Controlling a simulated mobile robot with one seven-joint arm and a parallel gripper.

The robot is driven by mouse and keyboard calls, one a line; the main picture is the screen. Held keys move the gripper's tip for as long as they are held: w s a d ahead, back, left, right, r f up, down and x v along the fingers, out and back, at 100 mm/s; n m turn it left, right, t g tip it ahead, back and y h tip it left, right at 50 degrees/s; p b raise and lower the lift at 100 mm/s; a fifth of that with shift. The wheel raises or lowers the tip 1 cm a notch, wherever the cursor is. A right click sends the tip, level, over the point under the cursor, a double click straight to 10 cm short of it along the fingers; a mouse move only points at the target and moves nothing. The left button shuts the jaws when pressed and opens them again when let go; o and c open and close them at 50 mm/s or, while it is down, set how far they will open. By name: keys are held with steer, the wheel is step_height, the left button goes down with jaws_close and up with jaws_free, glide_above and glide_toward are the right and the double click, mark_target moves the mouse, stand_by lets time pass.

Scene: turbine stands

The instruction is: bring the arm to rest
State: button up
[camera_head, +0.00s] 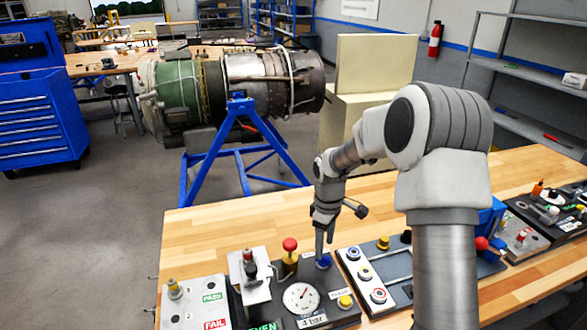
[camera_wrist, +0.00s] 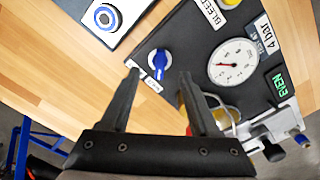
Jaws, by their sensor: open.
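My gripper (camera_head: 323,248) points down over the dark panel with the gauge, just above a blue knob (camera_head: 323,263). In the wrist view my gripper (camera_wrist: 159,74) has its two dark fingers apart, with nothing held between them. The blue knob (camera_wrist: 159,62) shows just beyond the gap between the fingertips. I cannot tell whether the fingers touch it. My arm (camera_head: 440,150) rises from the right of the bench and bends over to the left.
On the wooden bench (camera_head: 230,215) stand a round gauge (camera_head: 301,298), a red knob (camera_head: 290,244), a white button panel (camera_head: 364,274) and a grey PASS/FAIL panel (camera_head: 190,305). A turbine on a blue stand (camera_head: 240,130) is behind. The bench's back left is clear.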

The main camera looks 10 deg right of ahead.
steer(key=s+r+m+t+h, duration=0.1)
steer(key=s+r+m, duration=0.2)
steer(key=s+r, duration=0.45)
steer(key=s+r+m+t, duration=0.2)
steer(key=s+r, duration=0.3)
steer(key=r, duration=0.6)
steer(key=s+r+m+t+y, duration=0.1)
steer(key=s+r+m, duration=0.3)
steer(key=s, duration=1.2)
steer(key=shift+r+m+t, duration=0.15)
steer(key=shift+m+t, duration=0.55)
steer(key=shift+t, duration=0.1)
